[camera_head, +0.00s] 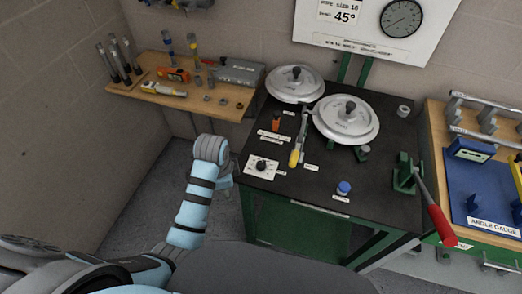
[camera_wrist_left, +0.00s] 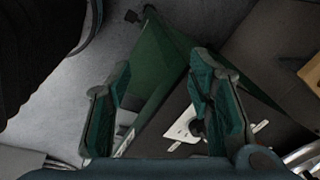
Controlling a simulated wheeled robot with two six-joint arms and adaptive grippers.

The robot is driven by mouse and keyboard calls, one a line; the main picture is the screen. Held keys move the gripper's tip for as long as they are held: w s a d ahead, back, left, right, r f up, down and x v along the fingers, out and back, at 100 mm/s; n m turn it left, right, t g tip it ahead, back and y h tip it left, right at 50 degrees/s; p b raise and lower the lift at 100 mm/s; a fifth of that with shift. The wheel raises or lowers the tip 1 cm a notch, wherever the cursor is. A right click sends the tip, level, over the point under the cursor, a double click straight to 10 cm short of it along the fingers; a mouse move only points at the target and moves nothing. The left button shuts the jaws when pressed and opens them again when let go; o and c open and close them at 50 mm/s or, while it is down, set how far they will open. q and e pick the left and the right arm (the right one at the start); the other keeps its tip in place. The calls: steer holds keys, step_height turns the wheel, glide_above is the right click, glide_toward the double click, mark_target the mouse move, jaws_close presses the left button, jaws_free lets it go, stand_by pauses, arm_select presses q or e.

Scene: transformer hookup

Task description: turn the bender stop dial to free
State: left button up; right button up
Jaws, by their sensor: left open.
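The bender stop dial is a black knob on a white plate (camera_head: 262,166) at the near left corner of the dark bench top. Its setting is too small to read. My left gripper (camera_head: 227,178) is just left of the dial, beside the bench edge, partly hidden by my pale blue wrist. In the left wrist view my left gripper (camera_wrist_left: 161,66) has its two green-padded fingers spread apart with nothing held. There the dial's white plate (camera_wrist_left: 182,128) shows between the fingers, and the right finger hides part of it. My right gripper is not in view.
A bender with a round white disc (camera_head: 345,118) and a yellow-tipped lever (camera_head: 295,157) stands right of the dial. A blue-capped item (camera_head: 343,188) sits near the front edge. A red-handled lever (camera_head: 438,222) is farther right. A wooden shelf (camera_head: 182,97) with tools is behind left.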

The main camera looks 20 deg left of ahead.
arm_select(q)
steer(key=w+d+r+m+g, duration=0.1)
steer(key=w+d+r+m, duration=0.4)
steer(key=w+r+m, duration=0.3)
steer(key=m, duration=0.4)
glide_toward(261, 162)
steer(key=shift+g, duration=0.4)
steer(key=f+b, duration=0.1)
steer(key=f, duration=0.2)
steer(key=f+b, duration=0.1)
steer(key=f, duration=0.2)
steer(key=f+b, duration=0.1)
steer(key=f, duration=0.2)
steer(key=shift+w+f+b, duration=0.2)
steer(key=shift+w+b, duration=0.1)
steer(key=shift+w, duration=0.05)
steer(key=shift+r, duration=0.1)
jaws_close()
